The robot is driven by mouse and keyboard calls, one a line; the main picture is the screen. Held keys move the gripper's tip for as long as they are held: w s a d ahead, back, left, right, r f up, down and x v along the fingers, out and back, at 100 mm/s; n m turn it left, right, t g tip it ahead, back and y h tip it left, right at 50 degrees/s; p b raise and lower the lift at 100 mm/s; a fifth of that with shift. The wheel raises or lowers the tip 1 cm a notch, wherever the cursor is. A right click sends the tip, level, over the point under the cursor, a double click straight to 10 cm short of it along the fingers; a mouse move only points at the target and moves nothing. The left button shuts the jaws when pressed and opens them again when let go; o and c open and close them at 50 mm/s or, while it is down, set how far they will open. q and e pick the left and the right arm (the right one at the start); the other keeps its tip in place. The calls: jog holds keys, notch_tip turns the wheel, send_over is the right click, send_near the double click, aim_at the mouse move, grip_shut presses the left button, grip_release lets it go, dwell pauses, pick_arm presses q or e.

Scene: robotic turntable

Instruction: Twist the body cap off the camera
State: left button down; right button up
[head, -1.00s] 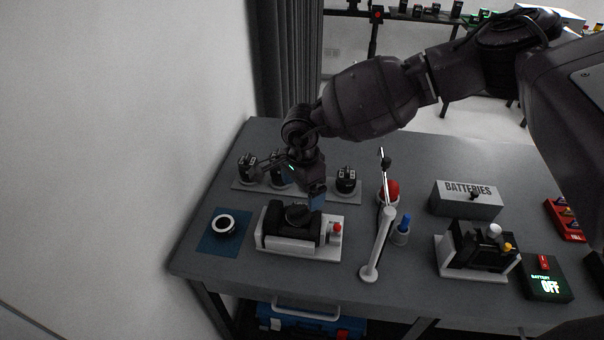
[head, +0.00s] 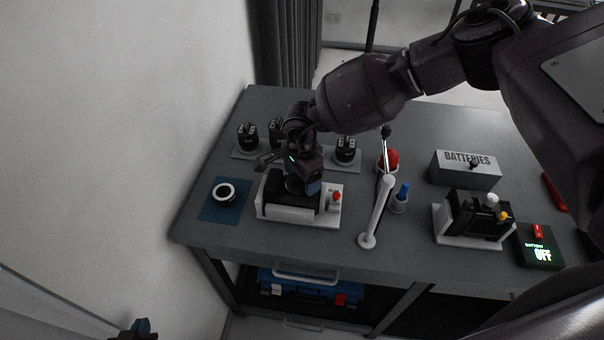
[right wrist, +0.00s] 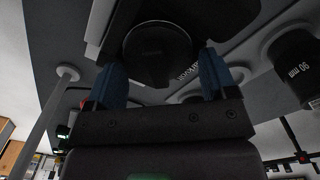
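The black camera (head: 275,187) sits on a white base (head: 300,215) at the table's left front. My right gripper (head: 303,187) points down over the camera's middle and hides the cap in the head view. In the right wrist view, the round black body cap (right wrist: 158,50) lies between the two blue fingertips of the right gripper (right wrist: 164,75). These fingers are spread, and I see no clear contact with the cap's sides. My left gripper (head: 141,328) shows only partly at the bottom left edge, away from the table; its opening is unclear.
A black ring with a white rim (head: 225,192) lies on a blue mat (head: 213,210) left of the camera. Several lenses stand behind it on a grey board (head: 344,166). A white post (head: 376,215), blue-topped cup (head: 400,200) and second camera (head: 478,215) stand to the right.

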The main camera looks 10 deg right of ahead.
jog(key=c, duration=0.6)
jog(key=shift+w+a+n+b, duration=0.15)
jog(key=shift+n+b, duration=0.7)
jog(key=shift+n, duration=0.75)
jog(key=shift+w+a+n+b, duration=0.15)
jog(key=shift+n+b, duration=1.25)
jog(key=shift+n, duration=1.2)
jog(key=shift+r+p, duration=1.2)
jog(key=shift+r, duration=1.1)
